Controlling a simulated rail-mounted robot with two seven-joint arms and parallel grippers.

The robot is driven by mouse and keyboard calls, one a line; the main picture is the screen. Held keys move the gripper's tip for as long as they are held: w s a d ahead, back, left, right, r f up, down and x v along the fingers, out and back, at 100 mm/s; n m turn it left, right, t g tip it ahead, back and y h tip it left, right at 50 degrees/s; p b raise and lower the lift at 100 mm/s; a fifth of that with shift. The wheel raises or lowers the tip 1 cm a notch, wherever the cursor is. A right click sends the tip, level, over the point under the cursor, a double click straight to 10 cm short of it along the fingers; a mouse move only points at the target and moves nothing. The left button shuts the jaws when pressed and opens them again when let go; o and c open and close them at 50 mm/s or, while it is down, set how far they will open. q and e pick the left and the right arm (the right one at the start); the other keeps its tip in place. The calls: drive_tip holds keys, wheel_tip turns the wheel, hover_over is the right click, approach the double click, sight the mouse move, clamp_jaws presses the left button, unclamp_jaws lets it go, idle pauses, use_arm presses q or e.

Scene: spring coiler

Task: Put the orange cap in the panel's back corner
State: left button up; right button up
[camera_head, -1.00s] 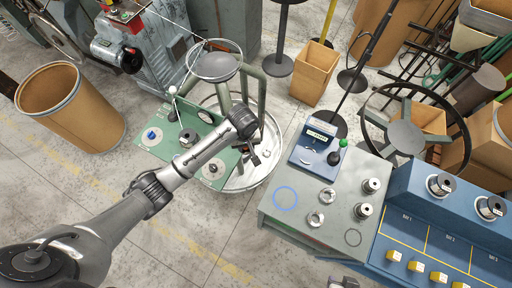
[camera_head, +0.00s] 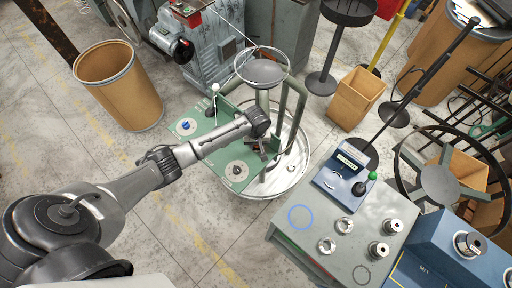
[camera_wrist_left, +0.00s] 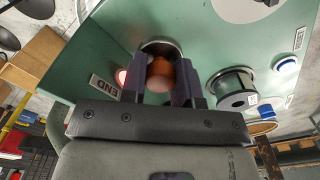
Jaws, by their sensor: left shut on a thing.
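The green panel (camera_head: 215,178) lies below my left arm in the head view; its surface also fills much of the left wrist view (camera_wrist_left: 100,40). My left gripper (camera_head: 262,150) is at the panel's right end, pointing down. In the left wrist view the gripper (camera_wrist_left: 162,72) is shut on the orange cap (camera_wrist_left: 160,70), a rounded orange piece between the two fingers. A round metal rim shows on the panel just behind the cap; I cannot tell whether they touch. My forearm hides part of the panel in the head view. My right gripper is out of view.
The wrist view also shows a dark hub (camera_wrist_left: 232,90), an END label (camera_wrist_left: 104,86) and a red light. A round frame stand (camera_head: 290,165) rises beside the panel; a grey bench (camera_head: 350,235) stands right.

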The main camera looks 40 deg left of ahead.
sight(256, 148)
use_arm(q)
drive_tip(key=shift+a+f, duration=0.15)
drive_tip(key=shift+f, duration=1.95)
drive_tip(key=shift+f, duration=0.15)
drive_tip(key=o, duration=1)
